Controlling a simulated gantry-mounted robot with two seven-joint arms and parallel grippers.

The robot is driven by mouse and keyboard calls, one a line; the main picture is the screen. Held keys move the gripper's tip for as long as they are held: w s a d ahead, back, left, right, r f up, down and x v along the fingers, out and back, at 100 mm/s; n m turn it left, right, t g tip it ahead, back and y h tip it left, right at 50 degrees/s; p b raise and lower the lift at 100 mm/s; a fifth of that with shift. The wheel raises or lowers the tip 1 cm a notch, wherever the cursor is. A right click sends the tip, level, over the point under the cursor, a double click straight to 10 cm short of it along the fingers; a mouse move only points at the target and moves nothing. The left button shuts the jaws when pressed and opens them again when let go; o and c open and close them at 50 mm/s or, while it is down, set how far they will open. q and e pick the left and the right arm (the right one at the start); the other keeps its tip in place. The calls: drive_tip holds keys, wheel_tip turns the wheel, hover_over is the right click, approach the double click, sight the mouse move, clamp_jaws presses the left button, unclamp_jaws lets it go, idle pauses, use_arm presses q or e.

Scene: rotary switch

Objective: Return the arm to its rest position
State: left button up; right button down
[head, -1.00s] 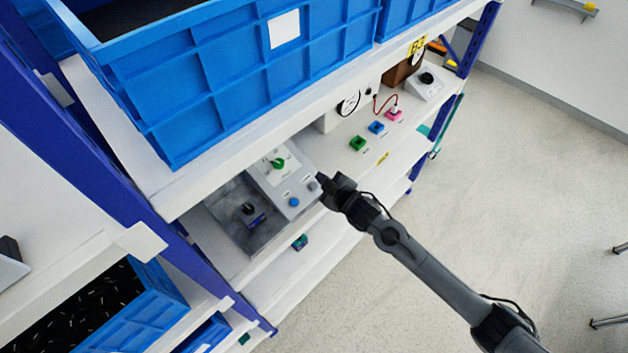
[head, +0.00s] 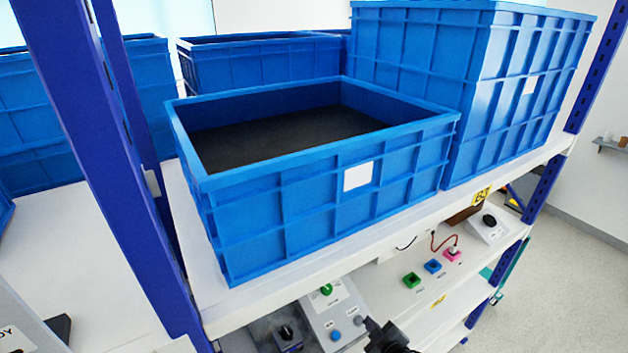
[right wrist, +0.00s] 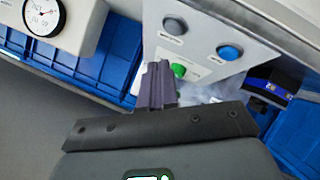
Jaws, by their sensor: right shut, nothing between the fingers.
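My right gripper (head: 372,324) is at the bottom edge of the head view, close to the grey control box (head: 322,306) on the lower shelf. The box has a green rotary knob (head: 326,289), a blue button (head: 334,336) and a grey button (head: 359,321). In the right wrist view, my right gripper's fingers (right wrist: 157,84) are shut and empty, in front of the box panel (right wrist: 190,57). The green knob (right wrist: 178,70) shows just beside the fingertips, and I cannot tell whether they touch it. My left gripper is not in view.
A large blue crate (head: 282,217) stands on the upper shelf, with more blue crates behind and right. A blue rack post (head: 105,170) rises at left. Green (head: 411,280), blue (head: 432,266) and pink (head: 452,255) buttons sit on the lower shelf. Open floor (head: 575,270) lies right.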

drive_tip(key=s+a+f+m+g+p, duration=0.1)
drive_tip(key=s+a+f+p, duration=0.15)
drive_tip(key=s, duration=0.55)
drive_tip(key=s+a+f+m+g+p, duration=0.1)
drive_tip(key=s+a+f+g, duration=0.15)
drive_tip(key=s, duration=0.55)
drive_tip(key=s+d+r+m+g+h+p, duration=0.1)
drive_tip(key=s+d+r+m+g, duration=0.1)
drive_tip(key=s+r, duration=0.3)
drive_tip(key=s+d+r+m+g+h+p, duration=0.1)
drive_tip(key=s+d+r+m+g, duration=0.2)
drive_tip(key=s, duration=1)
drive_tip(key=shift+s+d+r+m+g+h, duration=0.3)
drive_tip(key=shift+d+r+m+g, duration=0.1)
drive_tip(key=shift+d+r, duration=0.85)
